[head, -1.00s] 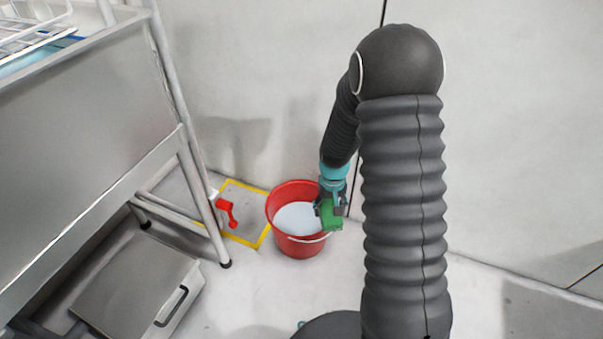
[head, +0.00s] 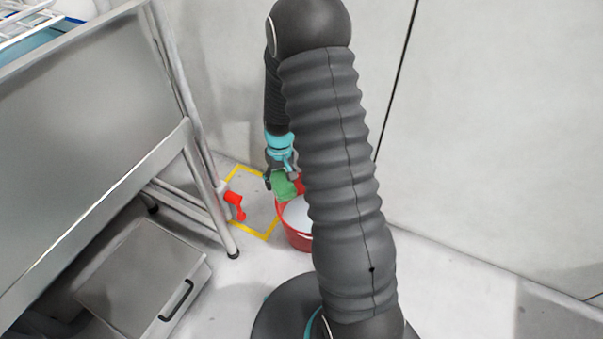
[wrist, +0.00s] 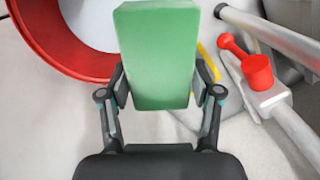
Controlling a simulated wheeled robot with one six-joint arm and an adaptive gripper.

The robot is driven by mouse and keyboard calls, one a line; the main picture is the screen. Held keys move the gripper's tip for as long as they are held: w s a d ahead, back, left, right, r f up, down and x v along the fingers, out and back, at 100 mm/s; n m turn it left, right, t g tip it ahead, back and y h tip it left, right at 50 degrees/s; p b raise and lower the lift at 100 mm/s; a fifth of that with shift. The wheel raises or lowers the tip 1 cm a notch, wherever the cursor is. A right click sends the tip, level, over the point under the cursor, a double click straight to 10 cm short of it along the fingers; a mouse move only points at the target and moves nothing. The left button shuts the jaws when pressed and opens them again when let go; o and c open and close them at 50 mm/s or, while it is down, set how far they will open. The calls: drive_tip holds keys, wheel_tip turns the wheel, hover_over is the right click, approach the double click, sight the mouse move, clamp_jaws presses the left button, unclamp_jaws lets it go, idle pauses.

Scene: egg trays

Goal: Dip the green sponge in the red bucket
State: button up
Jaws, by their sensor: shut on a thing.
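My gripper (head: 282,178) is shut on the green sponge (head: 285,188) in the head view. In the wrist view the sponge (wrist: 157,55) stands between both fingers of my gripper (wrist: 158,92). The red bucket (head: 302,241) stands on the floor with pale liquid (head: 297,213) inside. My arm hides its right part in the head view. The sponge overlaps the bucket's far left rim in the head view. In the wrist view the bucket's red rim (wrist: 58,55) lies to the left, and the sponge covers part of its right side.
A red-handled valve (head: 235,205) sits by the metal frame leg (head: 213,190), left of the bucket; the red valve handle (wrist: 257,70) shows right in the wrist view. A yellow floor outline (head: 250,232) lies beside the bucket. A lidded metal box (head: 140,280) stands at lower left.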

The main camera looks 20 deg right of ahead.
drive_tip(key=s+d+f+g+y+p, duration=0.1)
drive_tip(key=s+d+f+y, duration=0.15)
drive_tip(key=d, duration=0.75)
wheel_tip(320, 180, down, 18)
drive_tip(key=w+b, duration=0.1)
drive_tip(key=b, duration=1)
drive_tip(key=shift+d+f+n+h+b, duration=0.15)
drive_tip(key=shift+f+n+h+b, duration=0.05)
drive_tip(key=shift+n+h+b, duration=0.2)
drive_tip(key=shift+r, duration=0.1)
